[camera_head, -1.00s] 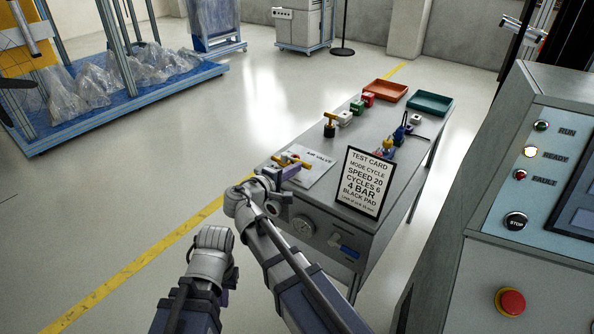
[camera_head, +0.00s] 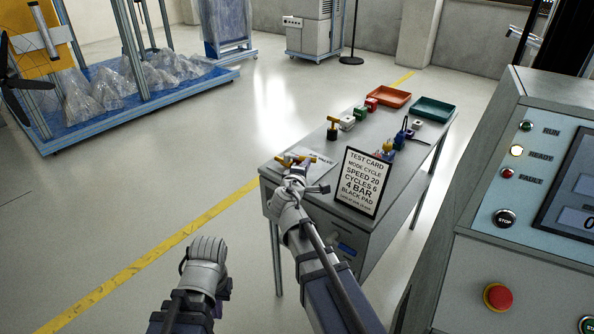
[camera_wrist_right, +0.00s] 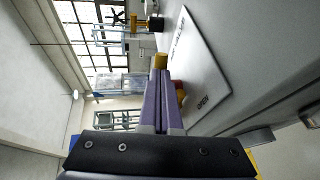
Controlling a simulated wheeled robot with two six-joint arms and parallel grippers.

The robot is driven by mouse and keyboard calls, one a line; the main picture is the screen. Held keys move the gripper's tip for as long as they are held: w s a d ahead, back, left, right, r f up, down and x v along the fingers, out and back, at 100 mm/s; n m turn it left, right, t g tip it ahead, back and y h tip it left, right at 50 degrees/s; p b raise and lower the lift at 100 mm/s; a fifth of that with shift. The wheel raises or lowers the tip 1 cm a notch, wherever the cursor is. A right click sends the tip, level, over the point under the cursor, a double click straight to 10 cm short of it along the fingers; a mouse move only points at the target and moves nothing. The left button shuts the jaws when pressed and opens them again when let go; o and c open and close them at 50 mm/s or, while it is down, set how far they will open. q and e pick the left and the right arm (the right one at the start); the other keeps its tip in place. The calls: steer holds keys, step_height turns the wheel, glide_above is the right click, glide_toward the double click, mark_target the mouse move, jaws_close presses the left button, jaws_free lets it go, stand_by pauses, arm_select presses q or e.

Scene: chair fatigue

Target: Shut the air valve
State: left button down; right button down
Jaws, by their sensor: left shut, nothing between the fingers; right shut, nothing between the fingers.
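The air valve (camera_head: 297,157) has a yellow bar handle and sits at the near left end of the bench, beside a card lettered AIR VALVE (camera_head: 322,156). My right gripper (camera_head: 297,172) is shut and empty, right at the valve and covering part of it. In the right wrist view its purple fingers (camera_wrist_right: 163,88) are together, with a yellow handle end (camera_wrist_right: 160,61) just beyond the tips and a red and yellow part beside them. I cannot tell whether they touch. My left gripper (camera_head: 220,300) is low, left of the bench; its fingers are mostly hidden.
A test card (camera_head: 358,183) stands on the bench's front edge, right of my right arm. Pads, an orange tray (camera_head: 389,96) and a teal tray (camera_head: 433,109) lie farther back. A control panel (camera_head: 520,215) with a red button stands at right.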

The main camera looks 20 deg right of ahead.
steer(key=shift+w+d, duration=0.95)
steer(key=shift+w, duration=0.05)
steer(key=shift+x, duration=0.9)
steer(key=shift+w+d+r, duration=0.1)
steer(key=shift+w+d, duration=0.15)
steer(key=shift+w, duration=0.3)
steer(key=shift+w+d+r, duration=0.1)
steer(key=shift+w+d, duration=0.1)
steer(key=shift+w, duration=1.45)
steer(key=p+v, duration=0.1)
steer(key=v, duration=0.6)
steer(key=shift+s+a, duration=0.15)
steer(key=shift+s, duration=0.2)
